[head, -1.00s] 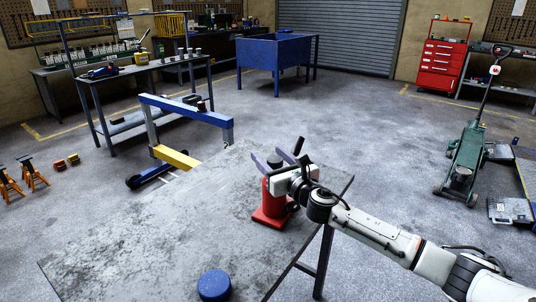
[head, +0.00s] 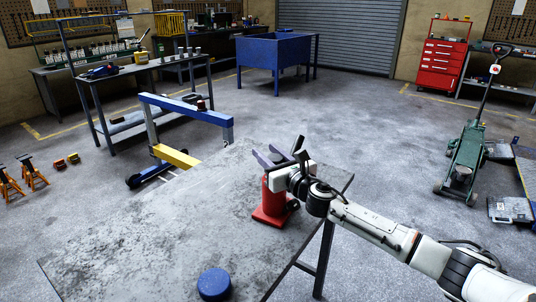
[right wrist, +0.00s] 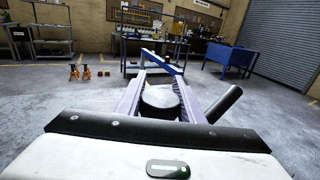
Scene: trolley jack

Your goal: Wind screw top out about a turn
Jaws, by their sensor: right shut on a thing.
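A red bottle jack (head: 269,212) stands upright on the near table, close to its right edge. My right gripper (head: 275,156) is at the top of the jack, and its purple fingers are closed on the dark screw top. In the right wrist view the round dark screw top (right wrist: 160,99) sits between the two fingers (right wrist: 160,95). A short black cylinder (right wrist: 225,103) angles up just right of the fingers. My gripper body hides part of the jack's upper side. My left gripper is not in view.
A blue round object (head: 214,284) lies at the table's (head: 150,235) front. The table's middle is clear. A blue and yellow hoist frame (head: 175,157) stands behind the table. A green trolley jack (head: 465,160) is on the floor at right.

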